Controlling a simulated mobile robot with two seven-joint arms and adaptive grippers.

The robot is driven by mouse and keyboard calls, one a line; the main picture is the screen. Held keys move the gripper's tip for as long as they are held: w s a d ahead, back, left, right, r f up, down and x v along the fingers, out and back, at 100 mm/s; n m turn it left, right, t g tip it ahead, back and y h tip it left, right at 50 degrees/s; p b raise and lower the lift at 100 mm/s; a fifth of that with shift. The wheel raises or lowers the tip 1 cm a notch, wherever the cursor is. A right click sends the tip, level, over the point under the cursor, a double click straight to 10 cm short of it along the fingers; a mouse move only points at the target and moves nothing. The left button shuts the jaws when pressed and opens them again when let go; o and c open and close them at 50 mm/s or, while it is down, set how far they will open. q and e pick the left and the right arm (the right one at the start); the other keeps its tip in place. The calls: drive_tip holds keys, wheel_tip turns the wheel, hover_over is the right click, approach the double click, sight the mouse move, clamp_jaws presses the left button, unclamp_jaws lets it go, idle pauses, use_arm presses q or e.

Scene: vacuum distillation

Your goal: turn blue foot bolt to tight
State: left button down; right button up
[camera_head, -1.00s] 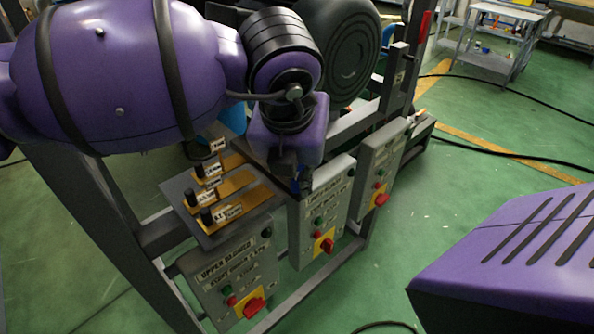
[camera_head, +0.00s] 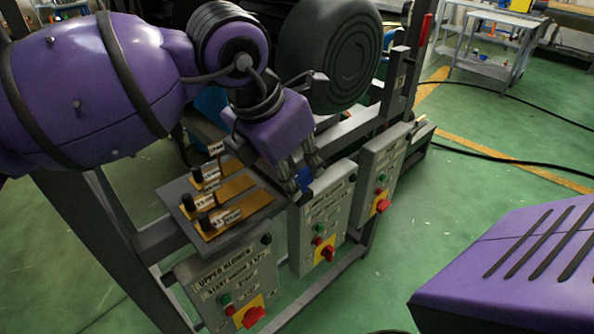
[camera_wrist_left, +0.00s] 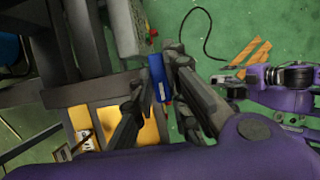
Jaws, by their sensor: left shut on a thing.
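The blue foot bolt (camera_head: 304,178) shows as a small blue piece at the frame's edge, just above the middle control box. My left gripper (camera_head: 304,172) comes down from the upper left with its fingers on either side of the blue piece. In the left wrist view, the blue piece (camera_wrist_left: 157,78) sits between the dark fingertips (camera_wrist_left: 155,80), and the gripper is shut on it. The bolt's lower part and threads are hidden. Small dark and purple arm parts of mine show at the right of the wrist view, with any right fingertips too small to read.
A shelf (camera_head: 225,232) with several labelled yellow plates and black knobs lies left of the gripper. Grey control boxes with red switches (camera_head: 328,253) hang below and right. A large dark round vessel (camera_head: 345,55) stands behind.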

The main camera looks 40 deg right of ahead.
drive_tip(key=shift+s, duration=0.35)
use_arm(q)
drive_tip(key=c, duration=1.7)
unclamp_jaws()
drive_tip(key=shift+a, duration=0.1)
drive_tip(key=v, duration=1.2)
drive_tip(key=shift+r, duration=0.1)
use_arm(e)
drive_tip(key=shift+w, duration=0.2)
drive_tip(key=shift+s, duration=0.15)
